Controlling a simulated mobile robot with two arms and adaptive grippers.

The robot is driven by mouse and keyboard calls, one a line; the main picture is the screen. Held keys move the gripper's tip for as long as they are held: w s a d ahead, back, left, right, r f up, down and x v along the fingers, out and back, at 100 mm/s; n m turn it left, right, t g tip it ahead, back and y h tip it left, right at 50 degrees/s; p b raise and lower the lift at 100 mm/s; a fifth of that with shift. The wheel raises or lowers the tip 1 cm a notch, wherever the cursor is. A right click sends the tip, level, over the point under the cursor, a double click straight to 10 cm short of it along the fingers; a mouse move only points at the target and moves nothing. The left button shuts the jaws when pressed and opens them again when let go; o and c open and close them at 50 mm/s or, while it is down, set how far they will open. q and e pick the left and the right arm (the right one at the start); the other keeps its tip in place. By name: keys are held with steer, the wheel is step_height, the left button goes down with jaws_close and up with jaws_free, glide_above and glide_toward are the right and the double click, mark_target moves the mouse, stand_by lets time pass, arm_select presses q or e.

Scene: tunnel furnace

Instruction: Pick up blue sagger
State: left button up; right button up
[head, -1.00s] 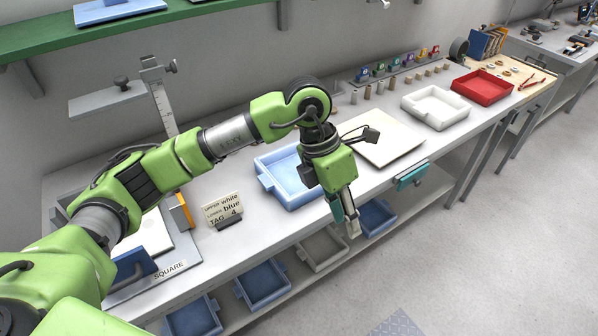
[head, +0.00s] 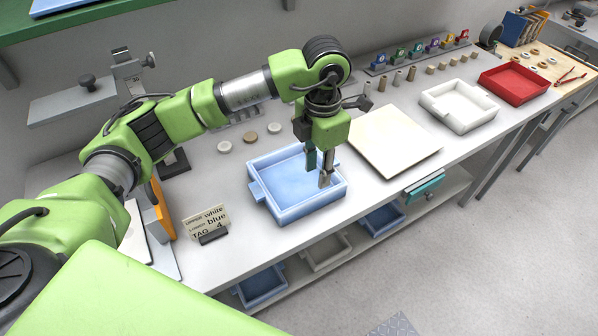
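A light blue sagger (head: 308,207), a square open tray with side lugs, stands on the workbench in the middle of the head view. My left gripper (head: 318,177) points down at the right part of this sagger. Its two fingers are apart with a gap between them, and nothing shows held. The fingers overlap the sagger's right side in the picture; I cannot tell whether they touch its wall. Darker blue saggers lie on the lower shelf, one at the front (head: 262,284) and one farther right (head: 382,219). My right gripper is not in view.
A cream plate (head: 394,140), a white sagger (head: 459,106) and a red tray (head: 514,85) lie to the right. Small discs (head: 249,137) lie behind. A green shelf (head: 75,28) hangs upper left.

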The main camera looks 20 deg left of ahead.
arm_select(q)
steer(key=p, duration=0.1)
glide_above(314, 197)
steer(key=f, duration=0.5)
steer(key=shift+s+d, duration=0.15)
steer(key=shift+s, duration=0.2)
steer(key=shift+w+f, duration=0.1)
steer(key=shift+f, duration=0.2)
step_height(314, 197, down, 3)
steer(key=p, duration=0.2)
steer(key=shift+r+p, duration=0.2)
steer(key=shift+p, duration=0.1)
step_height(314, 197, down, 2)
steer(key=shift+f, duration=0.1)
steer(key=shift+w+f, duration=0.1)
steer(key=shift+f, duration=0.05)
jaws_close()
steer(key=shift+w, duration=0.1)
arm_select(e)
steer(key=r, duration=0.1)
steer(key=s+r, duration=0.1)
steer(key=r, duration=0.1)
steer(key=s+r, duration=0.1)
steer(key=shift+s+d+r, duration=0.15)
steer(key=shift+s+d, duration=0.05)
